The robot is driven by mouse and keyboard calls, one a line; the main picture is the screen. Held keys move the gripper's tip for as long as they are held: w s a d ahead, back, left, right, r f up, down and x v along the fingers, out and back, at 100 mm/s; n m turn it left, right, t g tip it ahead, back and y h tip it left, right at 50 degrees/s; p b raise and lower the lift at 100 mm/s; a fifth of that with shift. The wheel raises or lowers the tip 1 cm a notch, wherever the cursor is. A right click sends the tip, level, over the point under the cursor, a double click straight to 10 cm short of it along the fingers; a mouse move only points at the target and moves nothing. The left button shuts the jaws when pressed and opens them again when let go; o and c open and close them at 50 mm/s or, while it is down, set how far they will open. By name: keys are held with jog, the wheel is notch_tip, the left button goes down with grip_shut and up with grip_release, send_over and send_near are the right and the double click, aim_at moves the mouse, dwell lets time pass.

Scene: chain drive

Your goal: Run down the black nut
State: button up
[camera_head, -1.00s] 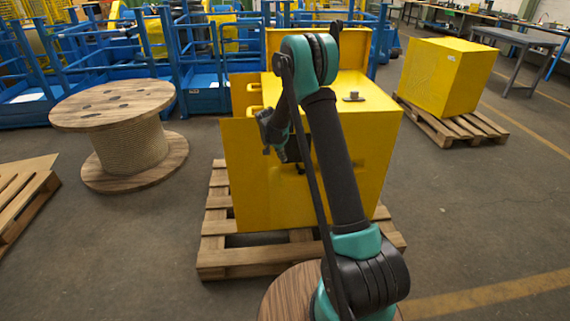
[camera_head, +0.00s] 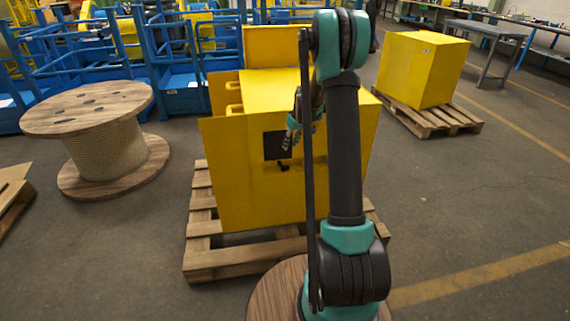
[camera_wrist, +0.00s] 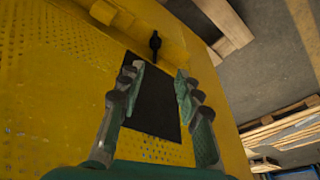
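A yellow cabinet (camera_head: 240,190) stands in front of me with a black square plate (camera_head: 270,146) on its near face. Just below the plate is a small black fitting (camera_head: 284,167); I cannot tell whether it is the black nut. In the wrist view the fitting (camera_wrist: 155,43) stands out beyond the plate (camera_wrist: 152,105), past my fingertips. My gripper (camera_wrist: 158,76) is open and empty, its two fingers spread over the plate. In the head view my gripper (camera_head: 292,135) is at the cabinet's near face, partly hidden by my arm.
The cabinet sits on a wooden pallet (camera_head: 215,262). A wooden cable reel (camera_head: 105,145) stands to the left, and a second yellow box (camera_head: 415,70) on a pallet is at the back right. Blue racks (camera_head: 180,85) fill the back.

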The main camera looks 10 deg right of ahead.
aim_at(283, 166)
jog(key=w+f+n, duration=0.1)
jog(key=f, duration=0.3)
jog(key=w+a+f+n, duration=0.1)
jog(key=w+f, duration=0.1)
jog(key=f, duration=0.3)
jog(key=w+f+n+y, duration=0.1)
jog(key=f, duration=0.4)
jog(key=shift+w+a, duration=0.3)
grip_shut()
